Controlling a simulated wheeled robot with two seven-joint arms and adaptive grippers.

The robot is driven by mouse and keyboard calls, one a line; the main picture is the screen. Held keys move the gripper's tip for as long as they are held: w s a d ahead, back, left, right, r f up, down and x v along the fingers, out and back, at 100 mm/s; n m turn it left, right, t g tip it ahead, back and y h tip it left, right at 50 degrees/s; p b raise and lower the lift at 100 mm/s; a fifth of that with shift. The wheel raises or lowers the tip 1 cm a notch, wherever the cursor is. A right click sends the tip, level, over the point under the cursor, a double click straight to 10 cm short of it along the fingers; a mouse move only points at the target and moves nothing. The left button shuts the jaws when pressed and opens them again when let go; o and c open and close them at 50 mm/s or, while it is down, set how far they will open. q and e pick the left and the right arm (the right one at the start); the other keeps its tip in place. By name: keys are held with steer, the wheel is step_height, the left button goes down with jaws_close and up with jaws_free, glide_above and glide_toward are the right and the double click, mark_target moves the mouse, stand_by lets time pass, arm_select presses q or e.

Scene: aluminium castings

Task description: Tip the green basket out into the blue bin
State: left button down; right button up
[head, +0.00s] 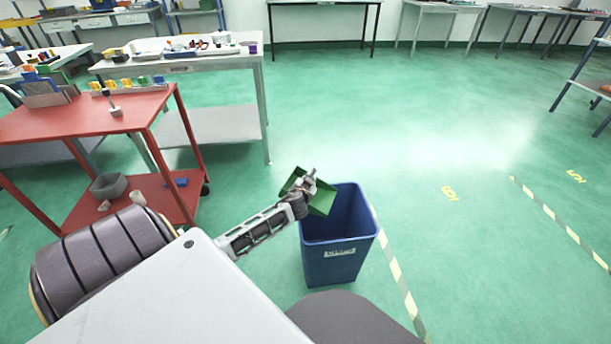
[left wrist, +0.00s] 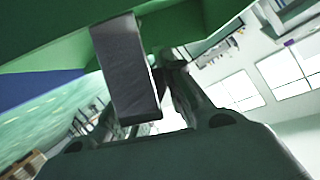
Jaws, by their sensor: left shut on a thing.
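The green basket (head: 321,198) is tilted beside and partly over the left rim of the blue bin (head: 336,262). My left gripper (head: 309,182) is shut on the basket. In the left wrist view the basket's green wall (left wrist: 50,58) fills the upper left, with a dark gripper finger (left wrist: 127,70) against it. A blue patch, likely the bin (left wrist: 35,88), shows at the left edge there. The bin stands upright on the floor. The basket's inside and the bin's bottom are hidden. My right gripper is not in view.
A red trolley (head: 85,118) stands at the left, with a grey container (head: 108,186) on its lower shelf. A white-topped workbench (head: 180,62) is behind it. The green floor right of the bin is clear, with striped tape (head: 400,283) on it.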

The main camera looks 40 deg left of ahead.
arm_select(q)
steer(key=w+d+r+m+y+b, duration=0.1)
steer(key=w+d+r+m+y, duration=0.1)
steer(key=d+m, duration=0.4)
steer(key=w+d+y, duration=0.1)
steer(key=d+y, duration=0.1)
steer(key=shift+d+r, duration=0.2)
steer(key=shift+d, duration=0.2)
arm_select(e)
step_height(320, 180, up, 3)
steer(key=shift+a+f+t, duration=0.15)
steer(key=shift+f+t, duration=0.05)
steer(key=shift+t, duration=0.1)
arm_select(q)
steer(key=shift+w, duration=0.1)
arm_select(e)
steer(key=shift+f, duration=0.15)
arm_select(q)
steer(key=shift+r+p, duration=1)
steer(key=shift+r, duration=0.5)
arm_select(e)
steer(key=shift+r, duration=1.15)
